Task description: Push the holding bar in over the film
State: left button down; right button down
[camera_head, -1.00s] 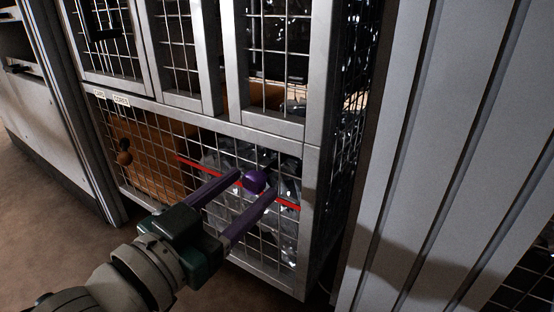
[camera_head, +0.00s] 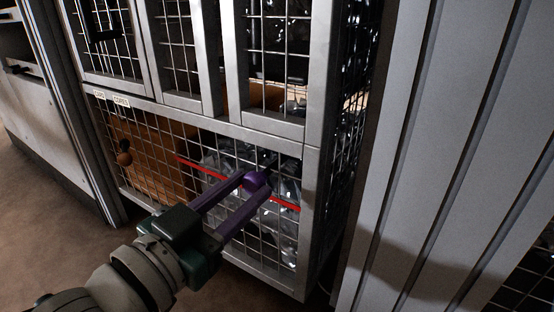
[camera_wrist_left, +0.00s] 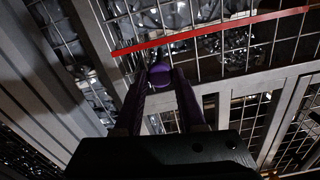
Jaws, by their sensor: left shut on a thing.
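A round purple knob (camera_head: 255,180) sits at the front of the lower wire-mesh cage; it seems to be the handle end of the holding bar, whose shaft I cannot make out. My left gripper (camera_head: 257,184) has its two purple fingers shut on this knob, one on each side. The knob (camera_wrist_left: 160,76) also shows between the fingertips in the left wrist view. Crumpled clear film (camera_head: 288,188) lies behind the mesh, around and behind the knob. My right gripper is in neither view.
A red strip (camera_head: 195,166) runs across the mesh at knob height. Metal posts frame the cage (camera_head: 312,215). A ribbed grey panel (camera_head: 400,200) stands to the right. Floor is clear at lower left.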

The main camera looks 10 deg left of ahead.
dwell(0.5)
pick_arm(q)
jog(key=shift+s+r+p, duration=0.1)
jog(key=shift+r+p, duration=0.05)
jog(key=shift+p, duration=0.4)
jog(key=shift+a, duration=0.1)
jog(key=c, duration=0.5)
grip_release()
jog(key=shift+s, duration=0.1)
jog(key=p+v, duration=0.4)
jog(key=v, duration=0.6)
jog(key=shift+p, duration=0.35)
